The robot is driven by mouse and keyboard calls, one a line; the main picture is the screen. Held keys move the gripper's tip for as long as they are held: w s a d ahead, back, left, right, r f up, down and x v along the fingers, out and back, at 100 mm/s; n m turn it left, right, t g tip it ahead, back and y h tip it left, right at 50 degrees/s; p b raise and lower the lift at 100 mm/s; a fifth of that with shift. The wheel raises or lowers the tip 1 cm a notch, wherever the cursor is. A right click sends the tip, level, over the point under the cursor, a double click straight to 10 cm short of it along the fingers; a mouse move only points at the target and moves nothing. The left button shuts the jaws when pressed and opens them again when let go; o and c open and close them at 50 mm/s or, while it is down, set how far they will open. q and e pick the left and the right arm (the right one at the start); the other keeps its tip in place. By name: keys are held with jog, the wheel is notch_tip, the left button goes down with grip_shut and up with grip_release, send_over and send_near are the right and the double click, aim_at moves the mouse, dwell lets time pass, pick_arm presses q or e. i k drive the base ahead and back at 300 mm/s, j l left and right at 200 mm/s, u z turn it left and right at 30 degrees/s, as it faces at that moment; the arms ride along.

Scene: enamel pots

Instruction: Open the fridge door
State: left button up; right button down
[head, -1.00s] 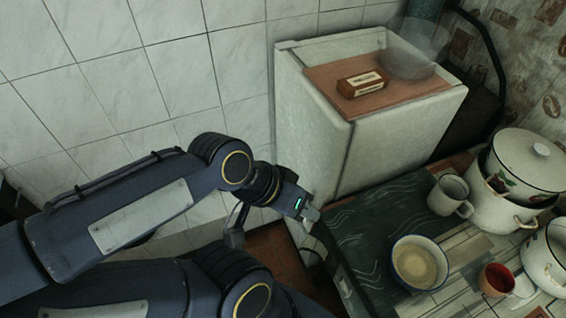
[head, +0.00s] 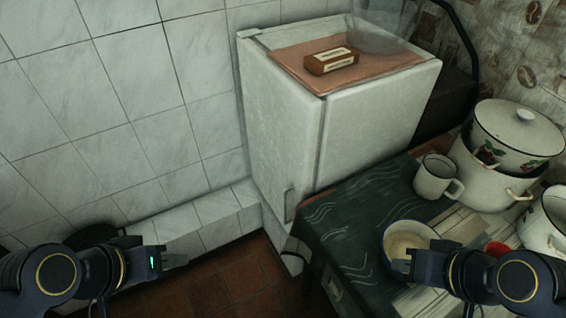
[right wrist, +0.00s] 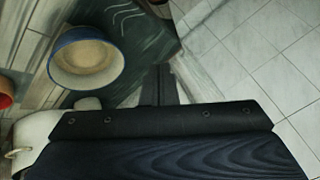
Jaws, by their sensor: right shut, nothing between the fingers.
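The small white fridge (head: 370,125) stands against the tiled wall. Its door (head: 281,130) is the left face and looks shut, with a slim handle (head: 289,205) low near its right edge. My left gripper (head: 180,260) is low at the left, apart from the door and over the floor side. It seems empty, but I cannot tell its finger gap. My right gripper (head: 400,264) is shut and empty at the lower right, in front of the enamel bowl in the picture. Its closed fingers also show in the right wrist view (right wrist: 160,84).
A brown box (head: 331,62) lies on the fridge top. The dark-clothed table (head: 340,225) beside the fridge holds a bowl (head: 394,240), white mug (head: 436,178), red cup (head: 499,249) and pots (head: 490,180). A low tiled ledge (head: 205,222) runs along the wall; the floor (head: 235,285) shows.

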aim_at(284, 119)
jog(key=i+j+u, duration=0.1)
jog(key=j, duration=0.3)
jog(key=i+j, duration=0.2)
jog(key=j, duration=0.15)
jog(key=i+j+u, duration=0.15)
jog(key=j, duration=0.25)
